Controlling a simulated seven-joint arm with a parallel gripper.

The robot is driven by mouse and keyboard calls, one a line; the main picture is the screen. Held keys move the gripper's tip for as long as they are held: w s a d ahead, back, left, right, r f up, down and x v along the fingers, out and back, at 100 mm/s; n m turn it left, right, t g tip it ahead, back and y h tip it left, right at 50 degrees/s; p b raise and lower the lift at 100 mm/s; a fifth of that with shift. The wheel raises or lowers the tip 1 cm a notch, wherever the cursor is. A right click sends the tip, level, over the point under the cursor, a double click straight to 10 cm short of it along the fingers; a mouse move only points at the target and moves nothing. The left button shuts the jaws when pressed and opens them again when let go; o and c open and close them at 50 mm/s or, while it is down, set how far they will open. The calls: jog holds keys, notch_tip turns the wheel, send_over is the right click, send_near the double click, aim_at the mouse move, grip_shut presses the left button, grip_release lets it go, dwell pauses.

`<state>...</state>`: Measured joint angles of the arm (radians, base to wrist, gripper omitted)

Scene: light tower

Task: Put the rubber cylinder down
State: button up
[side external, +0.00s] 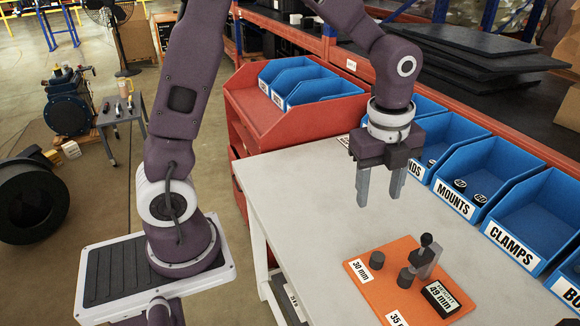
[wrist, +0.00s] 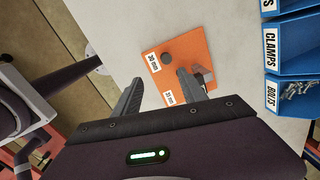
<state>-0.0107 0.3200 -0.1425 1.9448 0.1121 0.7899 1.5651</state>
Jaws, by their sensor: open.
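An orange board (side external: 385,301) lies on the light grey table, with labels reading 30 mm and 35 mm. My gripper (side external: 378,199) is open and empty, above the table and apart from the board. In the wrist view its right finger partly hides the bracket area.
A black block (side external: 441,299) with a white label sits at the board's right edge. Blue bins line the table's back: MOUNTS (side external: 455,198) holds several black cylinders, and CLAMPS (side external: 513,246) is beside it. The table left of the board is clear.

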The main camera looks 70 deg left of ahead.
jog(key=s+a+r+n+t, duration=0.1)
jog(key=s+r+n, duration=0.4)
jog(key=s+n, duration=0.5)
jog(key=s+a+r+n+t, duration=0.1)
jog(key=s+r+n+t, duration=0.2)
jog(key=s+n, duration=0.7)
jog(key=shift+a+r, duration=0.4)
jog(key=shift+r, duration=0.55)
